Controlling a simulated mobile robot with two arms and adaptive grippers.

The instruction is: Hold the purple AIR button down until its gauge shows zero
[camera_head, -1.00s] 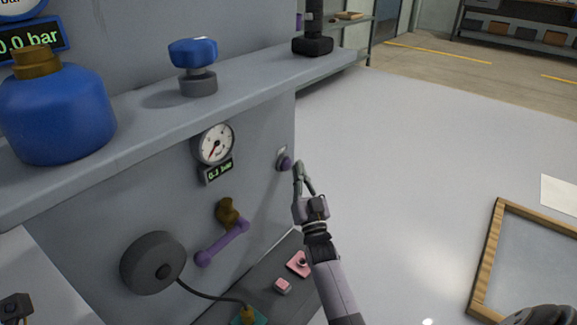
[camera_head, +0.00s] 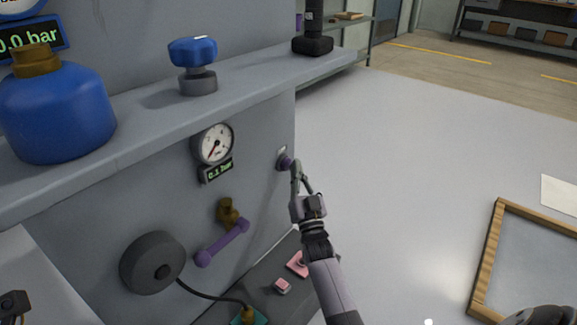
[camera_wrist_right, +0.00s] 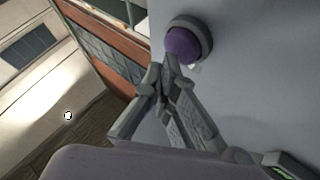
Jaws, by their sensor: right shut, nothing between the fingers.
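The purple button (camera_head: 285,162) sits in a grey ring on the panel's right part. It also shows in the right wrist view (camera_wrist_right: 182,45). My right gripper (camera_head: 296,166) is shut and empty, its fingertips against the button; in the wrist view the tips (camera_wrist_right: 168,65) meet its lower edge. How deep the button is pressed is hard to tell. The round white gauge (camera_head: 213,143) has a red needle pointing lower left, and its green display (camera_head: 216,170) seems to read 0.1 bar. A dark part at the lower left edge looks like my left gripper (camera_head: 14,304); its fingers are not clear.
Below the gauge are a brass valve with a purple handle (camera_head: 222,243) and a grey wheel (camera_head: 152,263). A blue knob (camera_head: 194,52) and a blue tank (camera_head: 57,112) stand on the ledge above.

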